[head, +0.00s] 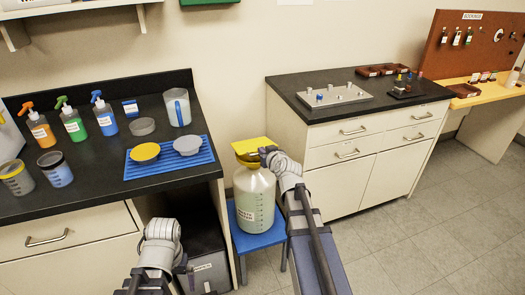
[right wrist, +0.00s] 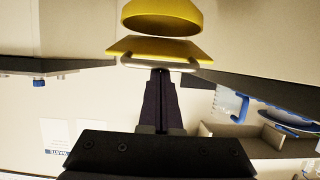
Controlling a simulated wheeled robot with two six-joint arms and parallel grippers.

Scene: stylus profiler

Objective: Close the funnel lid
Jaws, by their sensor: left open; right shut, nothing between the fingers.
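A large pale bottle (head: 254,205) stands upright on a blue stool (head: 236,241). A yellow funnel (head: 248,160) sits in its mouth, with the flat yellow lid (head: 252,145) over it. In the right wrist view, the lid (right wrist: 160,50) lies close to the round funnel (right wrist: 163,16), with a narrow gap between them. My right gripper (head: 266,151) is shut and empty at the lid's right side; its fingertips (right wrist: 160,72) reach the lid's edge, though contact is unclear. My left gripper (head: 184,268) is open, low and left of the stool, partly hidden by its own wrist.
The left counter (head: 95,180) holds spray bottles, jars, a jug (head: 176,107) and a blue drying rack (head: 198,165). The right cabinet (head: 300,125) carries a metal plate (head: 335,97). The bottle stands in the gap between them. Grey floor is open at the right.

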